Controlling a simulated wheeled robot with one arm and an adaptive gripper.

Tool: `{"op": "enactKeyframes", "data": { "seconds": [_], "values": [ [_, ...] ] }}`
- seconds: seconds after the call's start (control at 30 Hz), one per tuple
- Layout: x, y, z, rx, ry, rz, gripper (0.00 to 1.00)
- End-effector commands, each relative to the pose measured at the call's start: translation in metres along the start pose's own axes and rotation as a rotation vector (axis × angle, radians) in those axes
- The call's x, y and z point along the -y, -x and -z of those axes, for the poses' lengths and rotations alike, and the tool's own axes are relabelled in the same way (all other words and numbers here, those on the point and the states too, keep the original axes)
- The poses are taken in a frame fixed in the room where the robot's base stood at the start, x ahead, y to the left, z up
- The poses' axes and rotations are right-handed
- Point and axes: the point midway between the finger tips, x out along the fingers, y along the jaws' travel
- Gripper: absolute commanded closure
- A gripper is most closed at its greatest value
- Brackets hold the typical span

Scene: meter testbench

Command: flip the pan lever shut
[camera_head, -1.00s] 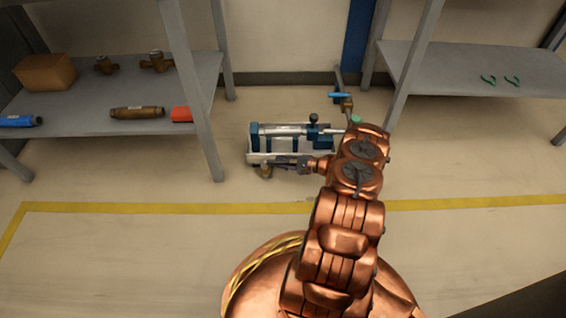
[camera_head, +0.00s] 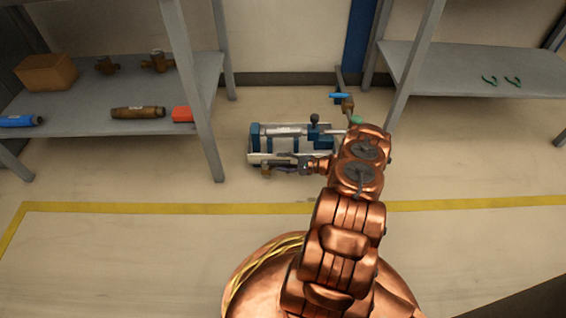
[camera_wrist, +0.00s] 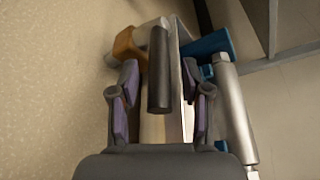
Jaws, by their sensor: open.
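The meter testbench (camera_head: 290,131) is a blue and white unit on the floor, with a bronze fitting (camera_head: 266,171) at its lower left. In the wrist view, a dark round lever (camera_wrist: 158,70) stands out beside a brown block (camera_wrist: 128,45). I take it for the pan lever. My gripper (camera_wrist: 160,88) is open, with one purple-padded finger on each side of the lever's lower end. I cannot tell whether either finger touches it. In the head view, my gripper (camera_head: 292,166) is small and partly merged with the bench's front edge.
A blue-handled valve (camera_head: 341,97) stands behind the bench, near my arm. A shelf (camera_head: 70,125) with fittings is at left, and another shelf (camera_head: 450,65) at right. A silver cylinder (camera_wrist: 236,110) lies right of my fingers. Floor in front is clear.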

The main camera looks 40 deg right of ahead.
Motion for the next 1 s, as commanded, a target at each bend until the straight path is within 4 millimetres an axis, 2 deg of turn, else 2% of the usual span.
{"op": "enactKeyframes", "data": {
  "seconds": [0.17, 0.6, 0.8, 1.0],
  "values": [
    [0.001, 0.017, 0.001, -0.003, 0.001, 0.001, 0.53],
    [0.001, 0.096, 0.001, -0.002, 0.001, 0.002, 0.53],
    [0.0, 0.115, 0.001, -0.002, 0.0, 0.0, 0.53],
    [0.0, 0.119, 0.0, -0.001, 0.0, -0.001, 0.53]
  ]
}}
